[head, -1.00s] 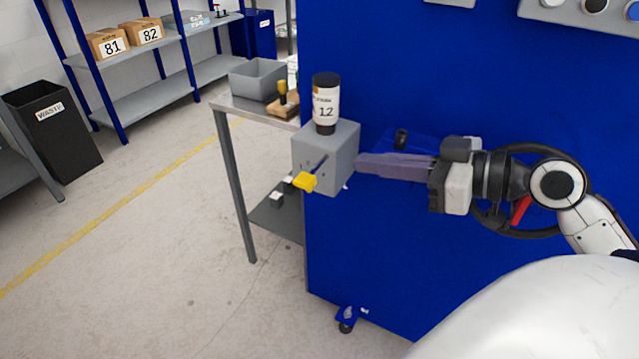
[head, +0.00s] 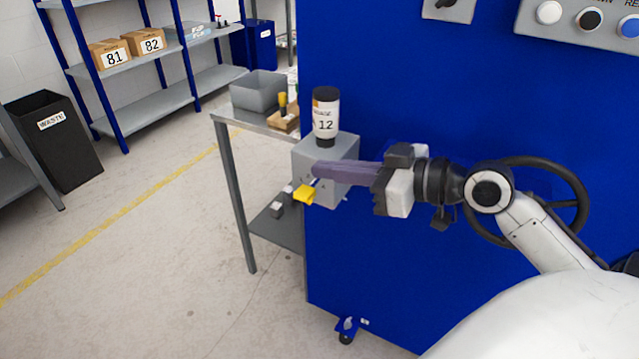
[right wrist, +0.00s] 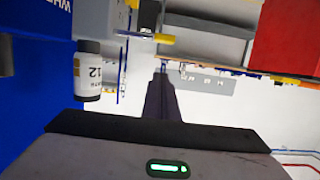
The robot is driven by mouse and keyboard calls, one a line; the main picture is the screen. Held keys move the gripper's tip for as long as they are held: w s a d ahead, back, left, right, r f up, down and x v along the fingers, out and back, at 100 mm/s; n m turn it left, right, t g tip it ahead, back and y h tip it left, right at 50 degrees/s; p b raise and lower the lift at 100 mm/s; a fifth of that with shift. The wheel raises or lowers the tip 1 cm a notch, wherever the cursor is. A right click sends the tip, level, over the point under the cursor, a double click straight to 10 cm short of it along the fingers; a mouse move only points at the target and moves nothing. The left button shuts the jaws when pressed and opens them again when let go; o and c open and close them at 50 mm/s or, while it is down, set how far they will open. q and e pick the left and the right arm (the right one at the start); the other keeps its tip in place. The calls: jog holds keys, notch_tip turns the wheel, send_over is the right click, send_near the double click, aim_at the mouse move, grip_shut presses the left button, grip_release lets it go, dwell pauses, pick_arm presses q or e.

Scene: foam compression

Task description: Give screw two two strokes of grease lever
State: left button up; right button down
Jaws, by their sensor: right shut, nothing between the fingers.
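The grease lever (head: 305,193) has a yellow knob and sticks out of a grey box (head: 343,150) on the side of the blue machine. Most of its shaft is hidden behind my right gripper. In the right wrist view the bottle (right wrist: 88,75) is left of the fingers and the yellow knob (right wrist: 158,38) is beyond the tips. I cannot tell whether they touch. Screw two is not identifiable.
The blue machine (head: 420,90) fills the right, with a black handwheel (head: 575,185) behind my right arm and a button panel (head: 590,25) above. A metal table (head: 235,117) with a grey bin (head: 257,90) stands behind the box.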

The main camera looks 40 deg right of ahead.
aim_at(315, 182)
pick_arm(q)
jog(key=shift+w, duration=0.1)
pick_arm(e)
jog(key=f, duration=0.1)
jog(key=w+f, duration=0.1)
jog(key=f, duration=0.1)
jog(key=w+a+f, duration=0.1)
jog(key=shift+f, duration=0.35)
pick_arm(q)
jog(key=shift+d+b, duration=0.1)
jog(key=shift+b, duration=0.2)
